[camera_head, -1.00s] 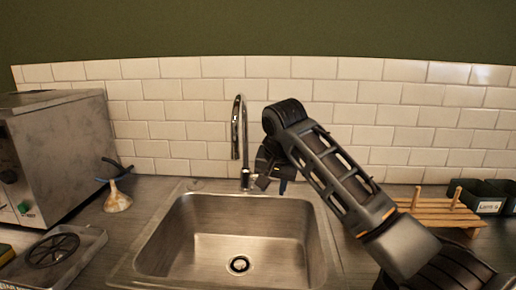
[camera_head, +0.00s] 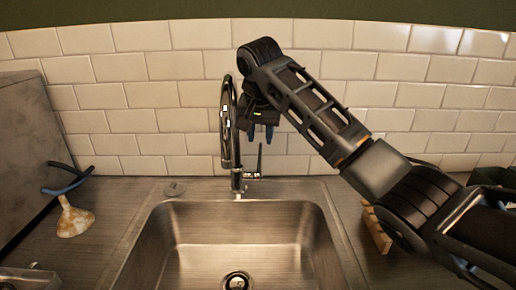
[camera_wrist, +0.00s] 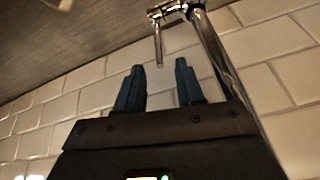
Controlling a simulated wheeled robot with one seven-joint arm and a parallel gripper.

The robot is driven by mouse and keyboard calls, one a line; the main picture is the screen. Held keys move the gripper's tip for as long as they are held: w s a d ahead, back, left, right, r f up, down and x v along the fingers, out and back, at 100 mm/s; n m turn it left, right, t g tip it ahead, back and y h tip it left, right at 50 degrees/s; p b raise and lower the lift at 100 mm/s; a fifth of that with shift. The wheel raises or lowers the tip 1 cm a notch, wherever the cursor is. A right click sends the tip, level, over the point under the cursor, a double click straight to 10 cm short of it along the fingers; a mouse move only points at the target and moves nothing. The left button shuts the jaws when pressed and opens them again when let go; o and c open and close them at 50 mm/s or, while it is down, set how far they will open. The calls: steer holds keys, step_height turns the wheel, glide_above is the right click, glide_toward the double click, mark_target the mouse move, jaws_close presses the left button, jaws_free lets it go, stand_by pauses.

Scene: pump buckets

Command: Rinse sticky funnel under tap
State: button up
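The funnel (camera_head: 76,222) is pale with brown stains. It stands wide end down on the counter left of the sink, with a dark blue curved piece (camera_head: 68,180) at its top. The chrome tap (camera_head: 226,125) rises behind the sink (camera_head: 150,245), its lever (camera_head: 259,160) on the right side. No water shows. My gripper (camera_head: 260,140) points down behind and right of the spout, just above the lever. In the wrist view its blue fingers (camera_wrist: 160,82) are apart with nothing held, and the lever (camera_wrist: 158,45) stands beyond the tips.
A metal box-shaped appliance (camera_head: 25,150) stands at the far left, with part of a tray (camera_head: 30,275) in front. A small round metal disc (camera_head: 174,188) lies behind the sink's left corner. A wooden rack (camera_head: 376,230) is partly behind my arm at right. The sink basin is empty.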

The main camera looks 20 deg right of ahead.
mark_target(260, 151)
steer(key=p+x, duration=0.1)
steer(key=x, duration=0.6)
steer(key=shift+f, duration=0.15)
steer(key=shift+c, duration=0.4)
jaws_close()
